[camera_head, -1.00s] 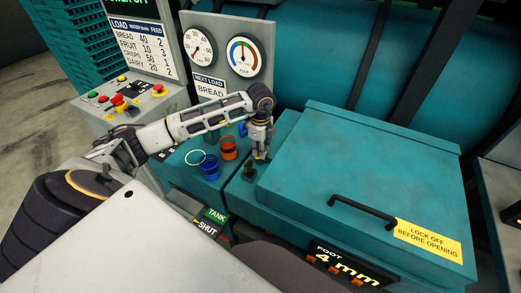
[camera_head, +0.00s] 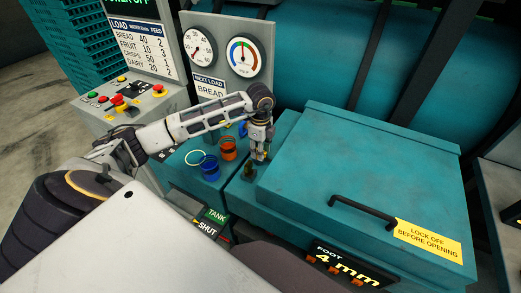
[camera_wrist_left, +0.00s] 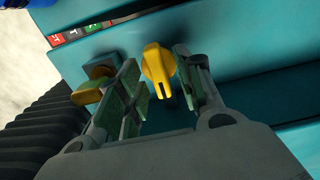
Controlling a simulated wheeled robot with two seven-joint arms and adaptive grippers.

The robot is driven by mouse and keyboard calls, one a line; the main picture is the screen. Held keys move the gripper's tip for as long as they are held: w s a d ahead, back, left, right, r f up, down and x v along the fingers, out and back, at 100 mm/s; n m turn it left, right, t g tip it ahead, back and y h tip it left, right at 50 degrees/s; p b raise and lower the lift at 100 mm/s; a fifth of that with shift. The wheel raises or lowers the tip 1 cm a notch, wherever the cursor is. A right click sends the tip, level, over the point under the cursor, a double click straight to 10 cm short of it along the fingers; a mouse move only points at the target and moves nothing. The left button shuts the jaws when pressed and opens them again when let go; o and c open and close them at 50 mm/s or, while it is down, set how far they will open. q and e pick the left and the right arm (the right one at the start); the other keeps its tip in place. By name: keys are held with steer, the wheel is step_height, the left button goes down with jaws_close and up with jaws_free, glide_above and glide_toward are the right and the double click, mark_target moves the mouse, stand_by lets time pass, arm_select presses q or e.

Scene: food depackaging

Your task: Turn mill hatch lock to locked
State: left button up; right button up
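The hatch lock shows in the left wrist view as a yellow knob (camera_wrist_left: 158,66) with a slot at its lower end, on a teal surface. My left gripper (camera_wrist_left: 156,82) is open, with one finger on each side of the knob and a gap visible on both sides. In the head view, my left gripper (camera_head: 258,155) points down at the left edge of the teal mill hatch (camera_head: 370,170), hiding most of the knob. The hatch lid is down, with a black handle (camera_head: 362,212) and a yellow "LOCK OFF BEFORE OPENING" label (camera_head: 428,240). My right gripper is not in view.
Another yellow handle on a teal block (camera_wrist_left: 92,88) sits close beside my left finger. Blue (camera_head: 209,167) and orange (camera_head: 228,148) ring-like parts stand left of the gripper. A gauge panel (camera_head: 230,75) rises behind. A button console (camera_head: 130,100) is at left.

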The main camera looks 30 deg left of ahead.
arm_select(q)
step_height(320, 180, up, 12)
stand_by(0.7)
stand_by(0.6)
step_height(320, 180, up, 9)
steer(key=p, duration=0.9)
steer(key=shift+r, duration=0.2)
steer(key=shift+r+p, duration=0.3)
steer(key=shift+p, duration=0.25)
